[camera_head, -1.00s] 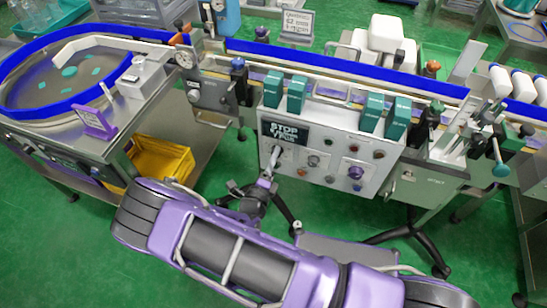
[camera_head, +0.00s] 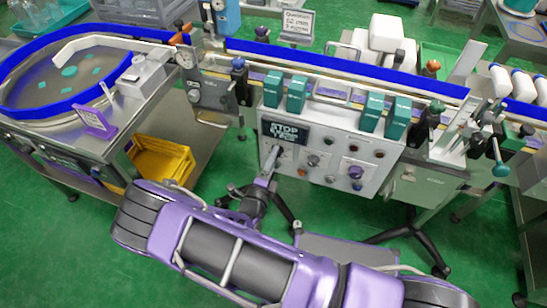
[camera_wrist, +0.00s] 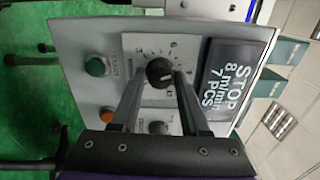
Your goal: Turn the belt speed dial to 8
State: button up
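In the wrist view a round black dial (camera_wrist: 159,72) sits on a pale plate with numbers around it; its label and setting are too small to read. My gripper (camera_wrist: 161,80) is open, with one finger on each side of the dial; I cannot tell whether either touches it. In the head view my gripper (camera_head: 273,158) reaches the left part of the control panel (camera_head: 334,182), just below the dark display, and hides the dial there.
The display (camera_wrist: 225,85) reads STOP with smaller lines. A green button (camera_wrist: 97,66), an orange button (camera_wrist: 107,114) and a second black knob (camera_wrist: 158,127) are close by. Teal boxes (camera_head: 296,95) stand above the panel. A yellow crate (camera_head: 162,158) lies at left.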

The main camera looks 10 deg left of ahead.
jog(key=o, duration=0.4)
jog(key=shift+c, duration=0.2)
jog(key=s+a, duration=0.1)
jog(key=s, duration=1.6)
jog(key=shift+s+a, duration=0.2)
